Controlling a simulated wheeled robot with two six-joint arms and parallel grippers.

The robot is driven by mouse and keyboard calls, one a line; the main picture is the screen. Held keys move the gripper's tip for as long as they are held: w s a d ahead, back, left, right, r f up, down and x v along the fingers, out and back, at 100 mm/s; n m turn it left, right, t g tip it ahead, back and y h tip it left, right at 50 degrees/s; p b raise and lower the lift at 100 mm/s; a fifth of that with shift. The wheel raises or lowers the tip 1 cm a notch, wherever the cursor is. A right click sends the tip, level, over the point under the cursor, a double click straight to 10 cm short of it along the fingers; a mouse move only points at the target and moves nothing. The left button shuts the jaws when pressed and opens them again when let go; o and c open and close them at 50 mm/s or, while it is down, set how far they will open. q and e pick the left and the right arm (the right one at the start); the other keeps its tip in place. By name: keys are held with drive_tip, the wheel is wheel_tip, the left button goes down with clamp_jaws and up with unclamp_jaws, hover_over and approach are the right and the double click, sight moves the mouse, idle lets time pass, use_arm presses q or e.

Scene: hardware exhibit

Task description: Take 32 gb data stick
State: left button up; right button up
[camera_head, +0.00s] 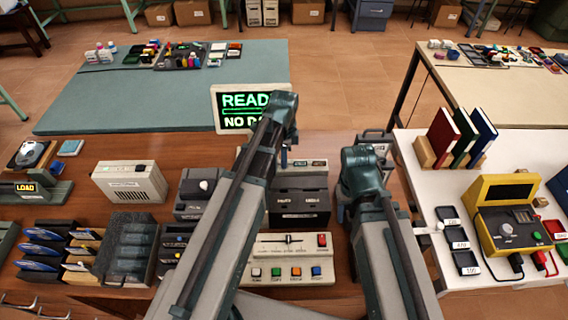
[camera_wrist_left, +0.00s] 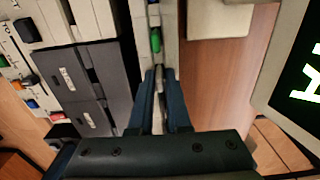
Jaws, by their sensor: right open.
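In the head view my left gripper (camera_head: 284,158) points down behind the dark two-bay unit, mostly hidden by my arm. Small labels on a rack (camera_head: 306,163) show beside it. In the left wrist view the fingers of my left gripper (camera_wrist_left: 160,72) reach down at a narrow rack (camera_wrist_left: 168,20). A slim grey strip shows between them; I cannot tell whether it is gripped. A green stick (camera_wrist_left: 155,40) sits in the rack just beyond the fingertips. No 32 GB label is readable. My right arm is in the head view, but its gripper is not visible.
A lit screen (camera_head: 240,108) stands behind the left gripper. The dark two-bay unit (camera_head: 300,205) and a button panel (camera_head: 293,272) are in front. A beige box (camera_head: 130,181) stands at left. The white table (camera_head: 520,150) at right holds a yellow meter (camera_head: 505,192).

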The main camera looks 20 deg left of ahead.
use_arm(q)
clamp_jaws()
drive_tip(key=shift+r, duration=0.1)
